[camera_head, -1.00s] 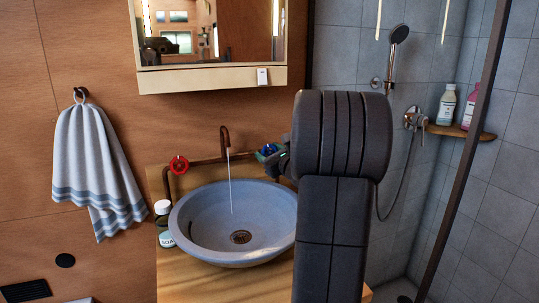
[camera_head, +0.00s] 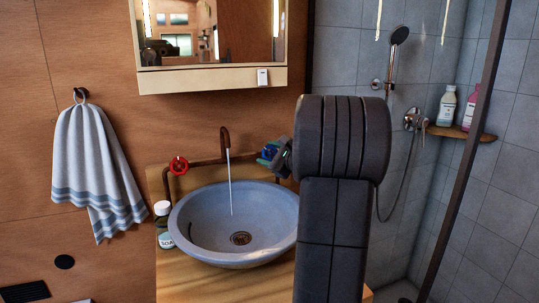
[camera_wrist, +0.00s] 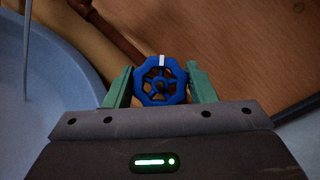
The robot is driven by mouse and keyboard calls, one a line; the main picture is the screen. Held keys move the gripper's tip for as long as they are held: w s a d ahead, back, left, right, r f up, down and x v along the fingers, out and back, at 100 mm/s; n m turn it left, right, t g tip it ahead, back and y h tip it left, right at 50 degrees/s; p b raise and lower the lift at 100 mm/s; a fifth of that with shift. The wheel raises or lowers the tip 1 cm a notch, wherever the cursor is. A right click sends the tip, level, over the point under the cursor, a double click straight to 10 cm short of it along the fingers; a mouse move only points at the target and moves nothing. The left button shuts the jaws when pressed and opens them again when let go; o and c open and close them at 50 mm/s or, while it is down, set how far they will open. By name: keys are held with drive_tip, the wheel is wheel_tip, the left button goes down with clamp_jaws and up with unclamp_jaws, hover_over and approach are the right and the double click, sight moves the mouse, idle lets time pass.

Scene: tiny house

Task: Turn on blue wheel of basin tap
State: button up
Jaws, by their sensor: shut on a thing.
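The blue wheel (camera_wrist: 160,82) of the basin tap sits between the two green fingers of my gripper (camera_wrist: 161,88) in the wrist view, with its white mark at the top. My gripper is shut on the wheel. In the head view my gripper (camera_head: 270,153) is at the right end of the tap pipe, and the wheel is mostly hidden there. A stream of water runs from the copper-brown spout (camera_head: 225,137) into the grey-blue basin (camera_head: 205,212). The red wheel (camera_head: 179,165) is on the left end of the pipe.
A soap bottle (camera_head: 163,222) stands left of the basin on the wooden counter (camera_head: 190,283). A mirror cabinet (camera_head: 212,78) hangs above. A striped towel (camera_head: 95,165) hangs at left. The shower, with a wooden shelf (camera_head: 460,132) holding bottles, is at right.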

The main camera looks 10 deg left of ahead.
drive_tip(key=o, duration=1)
drive_tip(key=shift+c, duration=0.2)
drive_tip(key=v, duration=1.4)
drive_tip(key=shift+a+f, duration=0.1)
drive_tip(key=x, duration=1.3)
drive_tip(key=shift+w+a, duration=0.3)
